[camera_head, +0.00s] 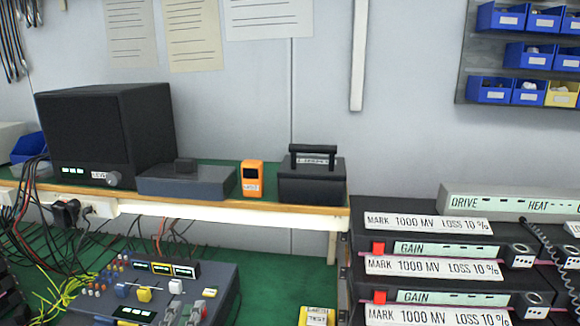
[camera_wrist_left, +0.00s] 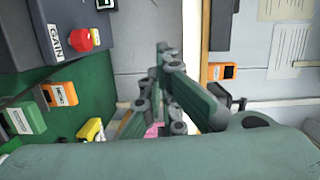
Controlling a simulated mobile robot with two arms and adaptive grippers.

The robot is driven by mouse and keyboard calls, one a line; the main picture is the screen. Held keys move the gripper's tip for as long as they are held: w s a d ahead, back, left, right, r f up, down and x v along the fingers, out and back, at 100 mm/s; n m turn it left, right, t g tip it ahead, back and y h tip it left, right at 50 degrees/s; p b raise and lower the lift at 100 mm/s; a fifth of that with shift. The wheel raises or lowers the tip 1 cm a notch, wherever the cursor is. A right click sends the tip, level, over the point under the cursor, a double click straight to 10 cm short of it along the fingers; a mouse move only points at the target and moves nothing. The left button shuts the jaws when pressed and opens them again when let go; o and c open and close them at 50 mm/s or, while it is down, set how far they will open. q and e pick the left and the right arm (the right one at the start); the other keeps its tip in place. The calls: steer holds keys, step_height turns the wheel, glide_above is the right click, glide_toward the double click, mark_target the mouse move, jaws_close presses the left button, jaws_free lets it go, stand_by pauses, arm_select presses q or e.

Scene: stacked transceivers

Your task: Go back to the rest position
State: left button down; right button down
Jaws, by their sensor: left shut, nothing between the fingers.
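My left gripper (camera_wrist_left: 164,55) shows in the left wrist view, with its grey-green fingers closed together and nothing between them. Its fingers are in front of the grey wall, and I cannot tell their distance from the things behind. In the head view only some dark parts show at the far left edge, and I cannot tell whether they are my gripper. My right gripper is in neither view. The stacked transceivers (camera_head: 432,236) stand at the right in the head view, with red buttons and white label strips.
A shelf (camera_head: 230,209) holds a black speaker box (camera_head: 90,135), an orange meter (camera_head: 252,178) and a dark case with a handle (camera_head: 312,184). Below, a control panel (camera_head: 225,284) and loose cables (camera_head: 60,285) crowd the left of the green surface (camera_head: 275,275), which is clearer in the middle.

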arm_select(q)
steer(key=s+a+f+n+g+y, duration=0.2)
steer(key=s+a+f+n+g, duration=0.1)
steer(key=s+f+n+g, duration=0.8)
steer(key=s+d+f+n+g+h, duration=0.15)
steer(key=s+f, duration=0.25)
steer(key=s, duration=0.6)
steer(key=s+d+f+n+g+h, duration=0.1)
steer(key=s+d+f+n+g, duration=0.2)
steer(key=s, duration=0.7)
steer(key=s+f+x, duration=0.1)
steer(key=s+x, duration=0.2)
steer(key=x, duration=1)
steer(key=s+x, duration=0.3)
steer(key=x, duration=1.1)
steer(key=s+a+f+g, duration=0.1)
steer(key=s+a+f, duration=0.1)
steer(key=s+f, duration=1.3)
steer(key=shift+s+a+f+m, duration=0.35)
steer(key=shift+s+m, duration=0.1)
steer(key=shift+s, duration=0.7)
